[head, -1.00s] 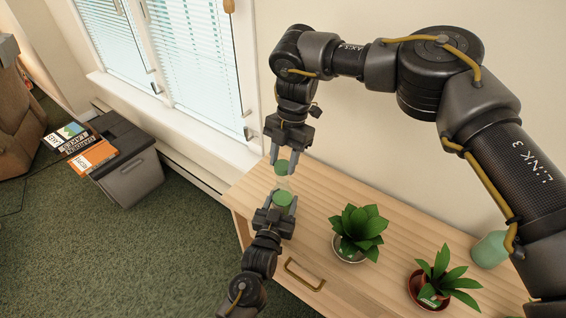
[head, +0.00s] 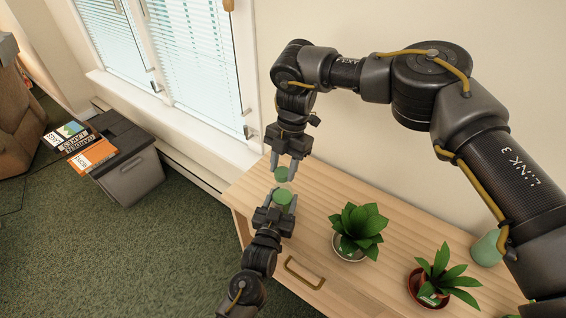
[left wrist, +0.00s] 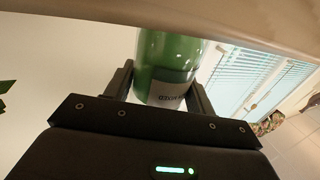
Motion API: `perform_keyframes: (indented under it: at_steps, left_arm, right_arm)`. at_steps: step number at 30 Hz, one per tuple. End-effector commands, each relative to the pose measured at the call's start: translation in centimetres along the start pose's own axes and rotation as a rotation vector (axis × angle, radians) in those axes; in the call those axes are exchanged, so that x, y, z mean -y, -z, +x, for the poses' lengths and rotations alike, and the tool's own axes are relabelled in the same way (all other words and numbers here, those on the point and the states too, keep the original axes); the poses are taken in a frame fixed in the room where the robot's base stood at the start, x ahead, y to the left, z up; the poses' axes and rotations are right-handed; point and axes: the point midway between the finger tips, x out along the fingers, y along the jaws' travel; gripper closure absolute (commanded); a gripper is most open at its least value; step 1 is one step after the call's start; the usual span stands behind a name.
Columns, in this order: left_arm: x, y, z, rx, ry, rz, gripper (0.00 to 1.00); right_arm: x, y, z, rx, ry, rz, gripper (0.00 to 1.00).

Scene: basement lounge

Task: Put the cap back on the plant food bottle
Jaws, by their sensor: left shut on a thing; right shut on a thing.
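The plant food bottle (head: 282,197) is green and stands between the fingers of my left gripper (head: 276,211), which is shut on it. In the left wrist view the green bottle (left wrist: 168,55) with its pale label sits between both fingers of the gripper (left wrist: 165,85); the label print appears upside down. My right gripper (head: 284,167) points down from above and is shut on the small green cap (head: 281,174). The cap is just above the bottle, with a narrow pale strip between the two greens. Whether the cap touches the bottle's neck, I cannot tell.
The wooden cabinet top (head: 310,200) lies below and beside the grippers. A potted plant (head: 358,228) and a smaller one in a reddish pot (head: 440,280) stand to the right, with a pale green container (head: 487,249) behind. A wall and window are close behind.

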Motion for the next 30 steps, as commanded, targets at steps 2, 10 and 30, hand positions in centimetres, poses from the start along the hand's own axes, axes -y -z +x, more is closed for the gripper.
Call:
perform_keyframes:
  at_steps: [2,10,30]
  left_arm:
    - [0.0,-0.02,-0.01,0.001,0.0,0.0,0.86]
    - [-0.01,-0.03,-0.01,0.001,0.0,0.0,0.86]
    - [-0.01,-0.04,-0.01,0.001,0.0,0.0,0.86]
  right_arm:
    - [-0.01,-0.03,0.13,0.0,0.0,0.0,0.82]
    - [-0.01,-0.03,0.12,0.0,0.0,0.0,0.82]
    - [-0.01,-0.25,0.96,0.0,0.0,0.0,0.82]
